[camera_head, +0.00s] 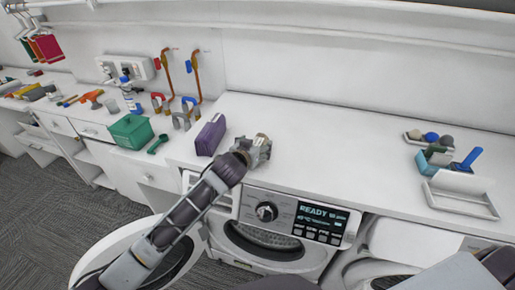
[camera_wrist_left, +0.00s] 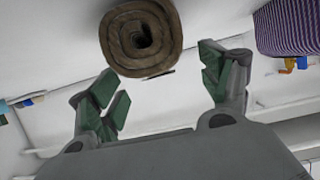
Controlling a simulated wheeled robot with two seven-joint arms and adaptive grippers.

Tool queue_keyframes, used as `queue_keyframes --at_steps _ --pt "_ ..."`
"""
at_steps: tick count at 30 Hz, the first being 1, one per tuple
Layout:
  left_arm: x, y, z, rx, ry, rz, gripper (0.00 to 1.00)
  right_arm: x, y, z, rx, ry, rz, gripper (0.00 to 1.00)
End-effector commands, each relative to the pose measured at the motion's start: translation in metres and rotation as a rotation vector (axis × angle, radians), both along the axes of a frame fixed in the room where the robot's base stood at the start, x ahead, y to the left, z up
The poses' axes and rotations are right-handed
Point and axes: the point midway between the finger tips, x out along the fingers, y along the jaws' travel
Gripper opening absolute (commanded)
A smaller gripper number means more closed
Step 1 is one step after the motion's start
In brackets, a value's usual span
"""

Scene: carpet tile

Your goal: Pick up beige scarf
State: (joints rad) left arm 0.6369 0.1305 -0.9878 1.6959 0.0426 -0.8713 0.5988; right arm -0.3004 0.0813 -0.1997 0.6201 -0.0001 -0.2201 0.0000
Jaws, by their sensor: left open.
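The beige scarf (camera_wrist_left: 125,48) is a rolled, brownish-beige bundle with its spiral end facing the camera in the left wrist view. It rests on the white counter, just beyond and between the two fingers of my left gripper (camera_wrist_left: 163,82). The green-padded fingers are spread open, with nothing between them. In the head view my left gripper (camera_head: 262,147) is low over the counter's front part, above the washer. I cannot make out the scarf clearly there; the gripper seems to cover it. My right gripper is not in view.
A purple folded cloth (camera_head: 211,135) stands close left of my left gripper. A green box (camera_head: 131,131) and a green scoop (camera_head: 157,144) lie farther left. A white tray (camera_head: 461,196) and small items sit at the right. The counter's middle is clear.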

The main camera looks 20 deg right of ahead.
Motion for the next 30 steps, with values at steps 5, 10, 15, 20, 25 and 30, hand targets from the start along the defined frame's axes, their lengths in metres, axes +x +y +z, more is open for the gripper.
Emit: queue_keyframes --at_steps 5,10,15,20,25,30 --pt "0.0085 -0.0067 -0.0048 0.001 0.001 0.0 0.79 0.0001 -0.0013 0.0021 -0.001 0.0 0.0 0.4" --pt "0.012 -0.0091 -0.0065 0.0 0.0 -0.001 0.79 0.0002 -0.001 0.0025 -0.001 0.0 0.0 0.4" --pt "0.0122 -0.0092 -0.007 0.0 0.0 -0.001 0.79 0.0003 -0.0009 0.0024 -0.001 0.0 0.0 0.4" --pt "0.0121 -0.009 -0.0071 0.0 0.0 0.0 0.79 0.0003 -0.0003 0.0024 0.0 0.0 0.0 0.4" --pt "0.0121 -0.009 -0.0072 0.0 0.0 0.0 0.73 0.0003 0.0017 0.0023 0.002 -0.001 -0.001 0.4" --pt "0.0121 -0.0089 -0.0073 0.001 0.001 0.0 0.52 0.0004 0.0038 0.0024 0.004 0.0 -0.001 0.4"
